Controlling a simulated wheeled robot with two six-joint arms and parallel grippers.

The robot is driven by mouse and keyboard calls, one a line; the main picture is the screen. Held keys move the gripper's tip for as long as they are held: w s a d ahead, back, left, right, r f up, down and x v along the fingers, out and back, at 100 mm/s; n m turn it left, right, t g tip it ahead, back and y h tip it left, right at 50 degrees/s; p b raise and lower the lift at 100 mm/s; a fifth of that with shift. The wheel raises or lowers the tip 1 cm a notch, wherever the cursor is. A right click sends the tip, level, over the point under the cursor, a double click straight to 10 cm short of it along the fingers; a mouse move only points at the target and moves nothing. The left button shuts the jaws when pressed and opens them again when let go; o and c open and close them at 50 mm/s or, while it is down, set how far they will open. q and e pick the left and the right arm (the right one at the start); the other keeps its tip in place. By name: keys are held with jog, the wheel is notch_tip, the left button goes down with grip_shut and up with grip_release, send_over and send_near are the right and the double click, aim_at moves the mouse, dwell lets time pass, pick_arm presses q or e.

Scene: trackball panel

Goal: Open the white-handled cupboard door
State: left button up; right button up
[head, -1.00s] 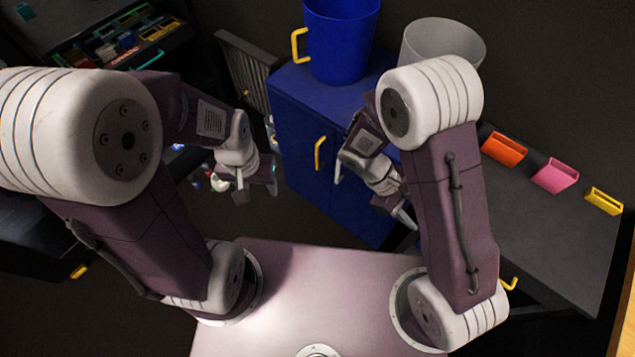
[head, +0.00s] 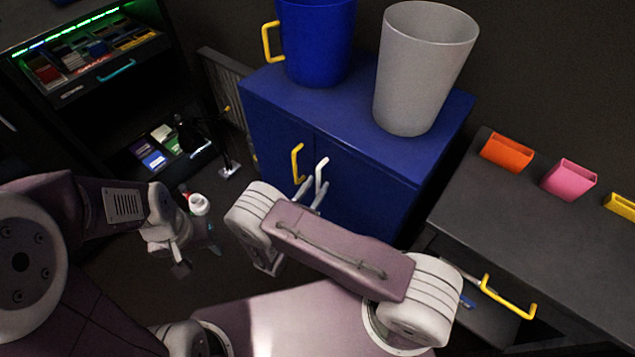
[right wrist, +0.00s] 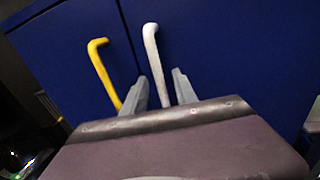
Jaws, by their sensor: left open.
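The blue cupboard (head: 375,185) stands at the back centre with both doors shut. Its right door bears the upright white handle (head: 321,172), and its left door a yellow handle (head: 297,163). My right gripper (head: 312,193) is at the white handle, partly hidden behind my own arm. In the right wrist view the white handle (right wrist: 152,50) runs down between the open fingers (right wrist: 160,92), with gaps showing on both sides. Its lower end is hidden by my gripper. My left gripper (head: 198,258) is open and empty, low at the left, well away from the cupboard.
A blue bin (head: 318,45) and a grey bin (head: 420,75) stand on the cupboard. A dark desk (head: 520,230) at the right carries orange, pink and yellow holders and has a yellow-handled drawer (head: 508,298). A dark shelf unit (head: 90,95) stands at the left.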

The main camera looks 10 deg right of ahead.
jog(key=shift+x, duration=1)
grip_shut()
dwell(0.7)
